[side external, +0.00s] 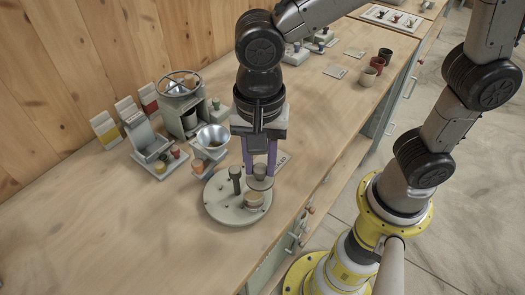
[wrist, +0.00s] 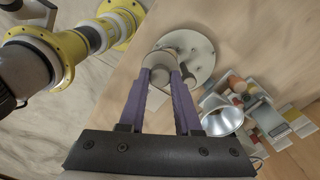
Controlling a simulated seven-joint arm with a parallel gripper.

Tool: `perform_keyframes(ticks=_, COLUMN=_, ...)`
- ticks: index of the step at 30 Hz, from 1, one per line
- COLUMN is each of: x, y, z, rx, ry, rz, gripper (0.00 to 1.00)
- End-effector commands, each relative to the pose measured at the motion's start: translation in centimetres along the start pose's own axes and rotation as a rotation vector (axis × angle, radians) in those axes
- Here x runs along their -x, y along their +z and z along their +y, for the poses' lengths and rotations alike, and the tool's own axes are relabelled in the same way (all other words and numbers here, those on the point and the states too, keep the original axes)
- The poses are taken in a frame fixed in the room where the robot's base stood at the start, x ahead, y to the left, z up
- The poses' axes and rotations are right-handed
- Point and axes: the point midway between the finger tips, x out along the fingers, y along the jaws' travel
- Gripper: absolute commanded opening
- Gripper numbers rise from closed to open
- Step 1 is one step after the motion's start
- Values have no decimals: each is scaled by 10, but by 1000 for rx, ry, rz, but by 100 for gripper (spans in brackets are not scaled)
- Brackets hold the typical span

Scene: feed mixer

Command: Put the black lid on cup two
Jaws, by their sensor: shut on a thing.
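My gripper (side external: 259,170) has its purple fingers pointing down, shut on a small grey lid-like disc (side external: 260,184) with a knob on top. In the wrist view the disc (wrist: 158,58) shows at the fingertips (wrist: 161,76). It looks grey rather than clearly black. A tan cup-like piece (side external: 254,199) stands just below it on a round grey plate (side external: 222,209); I cannot tell whether they touch. A dark upright post (side external: 235,178) stands left of the fingers on the plate. I see no label marking cup two.
A metal funnel (side external: 213,137) stands close behind-left of the plate, beside a machine with a handwheel (side external: 180,84) and a small grey scale-like unit (side external: 150,143). Several cups (side external: 377,64) stand far back right. The bench's near left is clear.

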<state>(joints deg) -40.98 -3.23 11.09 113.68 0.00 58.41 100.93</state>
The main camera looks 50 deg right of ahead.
Motion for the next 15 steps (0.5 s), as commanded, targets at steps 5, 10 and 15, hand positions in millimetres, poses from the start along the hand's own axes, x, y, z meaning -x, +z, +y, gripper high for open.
perform_keyframes(ticks=5, x=-14, y=-1, z=0, rx=-1, ry=3, rz=1, gripper=0)
perform_keyframes(ticks=10, x=-26, y=-2, z=-2, rx=0, ry=3, rz=1, gripper=0)
perform_keyframes(ticks=15, x=-38, y=-2, z=-2, rx=0, ry=3, rz=1, gripper=0)
